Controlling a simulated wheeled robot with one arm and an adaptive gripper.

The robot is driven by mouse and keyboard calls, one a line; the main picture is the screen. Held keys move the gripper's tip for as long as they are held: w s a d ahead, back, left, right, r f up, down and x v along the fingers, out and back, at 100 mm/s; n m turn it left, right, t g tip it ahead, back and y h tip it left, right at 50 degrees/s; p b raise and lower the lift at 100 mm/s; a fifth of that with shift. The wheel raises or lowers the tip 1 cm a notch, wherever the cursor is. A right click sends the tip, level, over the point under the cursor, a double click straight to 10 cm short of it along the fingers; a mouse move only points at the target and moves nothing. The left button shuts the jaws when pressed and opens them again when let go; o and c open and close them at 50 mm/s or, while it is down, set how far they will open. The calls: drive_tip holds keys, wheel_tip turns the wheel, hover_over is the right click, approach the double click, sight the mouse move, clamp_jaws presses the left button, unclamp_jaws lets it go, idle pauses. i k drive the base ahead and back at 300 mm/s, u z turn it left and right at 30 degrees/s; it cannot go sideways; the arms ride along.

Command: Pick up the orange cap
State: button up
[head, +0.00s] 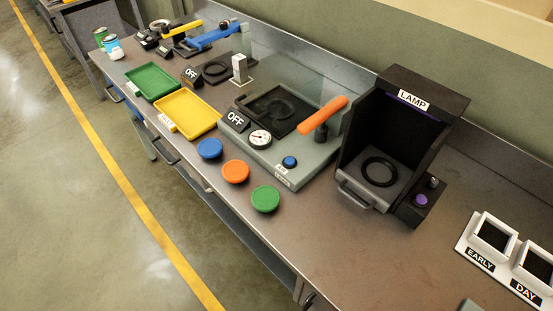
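The orange cap (235,172) is a round disc lying flat near the front edge of the metal workbench. It is between a blue cap (210,149) at its upper left and a green cap (266,199) at its lower right, with gaps on both sides. Nothing covers it. My gripper is not in view.
Behind the caps stands a grey press unit (290,172) with an orange handle (323,115). A black lamp box (434,87) stands to its right. A yellow tray (186,113) and a green tray (151,81) lie left. The bench surface (340,250) right of the caps is mostly clear.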

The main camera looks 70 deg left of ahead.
sight(234, 171)
drive_tip(key=z, duration=0.95)
drive_tip(key=k, duration=2.35)
drive_tip(key=u, duration=3.05)
drive_tip(key=i, duration=0.5)
drive_tip(key=u, duration=0.05)
